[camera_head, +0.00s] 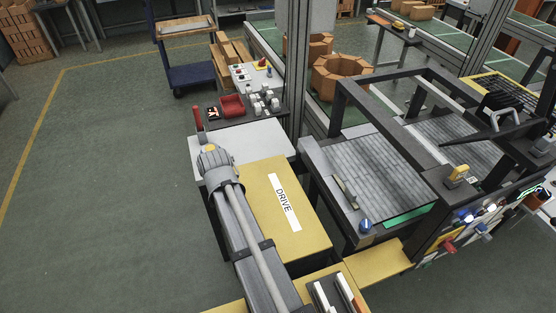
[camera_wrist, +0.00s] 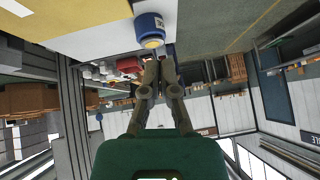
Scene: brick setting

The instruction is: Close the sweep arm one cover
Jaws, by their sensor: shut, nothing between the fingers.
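I cannot pick out the sweep arm one cover for certain in either view. The dark machine frame (camera_head: 345,115) at the right of the head view has raised bars over a slatted grey deck (camera_head: 375,165). My gripper (camera_wrist: 160,65) shows in the wrist view with its fingers together and nothing between them. It is not clearly seen in the head view. A blue cylinder with a yellow end (camera_wrist: 150,30) appears just beyond the fingertips, beside a white surface; I cannot tell whether they touch.
A yellow box marked DRIVE (camera_head: 302,243) stands beside a white plate (camera_head: 262,138). A dark shelf behind holds a red bin (camera_head: 232,105) and small parts. A blue trolley (camera_head: 188,76) stands farther back. Open green floor (camera_head: 110,190) lies at the left.

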